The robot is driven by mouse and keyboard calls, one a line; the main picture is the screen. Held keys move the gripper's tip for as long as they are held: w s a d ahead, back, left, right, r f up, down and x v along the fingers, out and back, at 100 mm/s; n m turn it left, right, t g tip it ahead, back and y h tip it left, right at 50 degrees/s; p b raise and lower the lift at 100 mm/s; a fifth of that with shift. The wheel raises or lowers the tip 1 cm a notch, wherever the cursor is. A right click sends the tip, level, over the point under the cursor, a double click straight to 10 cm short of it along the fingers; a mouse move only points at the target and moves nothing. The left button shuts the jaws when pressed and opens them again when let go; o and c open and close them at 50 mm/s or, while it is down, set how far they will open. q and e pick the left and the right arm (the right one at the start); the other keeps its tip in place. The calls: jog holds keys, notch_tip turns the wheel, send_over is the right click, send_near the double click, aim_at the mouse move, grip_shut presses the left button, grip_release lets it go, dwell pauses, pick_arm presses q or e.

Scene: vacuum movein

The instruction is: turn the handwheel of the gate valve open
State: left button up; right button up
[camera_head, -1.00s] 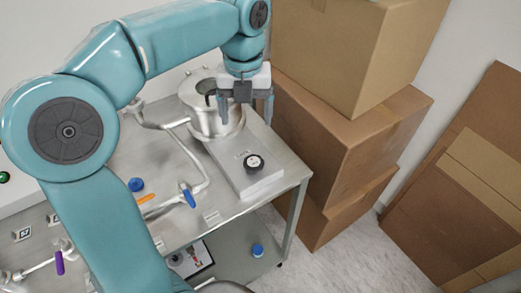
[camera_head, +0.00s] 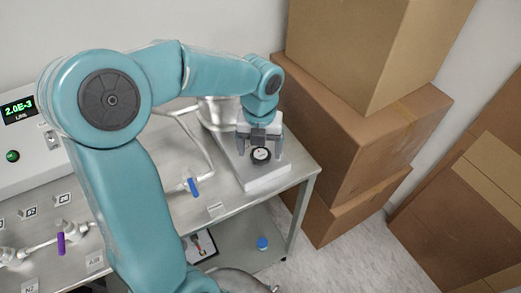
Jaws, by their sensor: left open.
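The gate valve is a flat metal body (camera_head: 266,181) at the right end of the metal bench, in front of the round metal chamber (camera_head: 214,112). Its small round black handwheel (camera_head: 260,155) has a pale mark on top. My left gripper (camera_head: 260,152) is over the handwheel and points down at it. Its two fingers are apart, one at each side of the wheel in the picture. I cannot tell whether they touch it or how high they are. My right gripper is out of view.
Cardboard boxes (camera_head: 345,150) are stacked close to the bench's right side. Pipes with a blue handle (camera_head: 191,187) and a purple handle (camera_head: 61,244) run along the bench. A display panel (camera_head: 18,108) stands at left. A blue cap (camera_head: 262,243) sits on the lower shelf.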

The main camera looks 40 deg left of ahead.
pick_arm(q)
jog(key=shift+w+f, duration=0.2)
jog(key=shift+f, duration=0.4)
jog(key=shift+w+a+f, duration=0.1)
jog(key=shift+a+f, duration=0.1)
jog(key=shift+f, duration=0.1)
jog(key=shift+s+d+r, duration=0.15)
jog(key=shift+s, duration=0.05)
jog(key=shift+w, duration=0.15)
jog(key=c, duration=1.1)
jog(key=shift+o, duration=0.2)
jog(key=shift+n, duration=0.3)
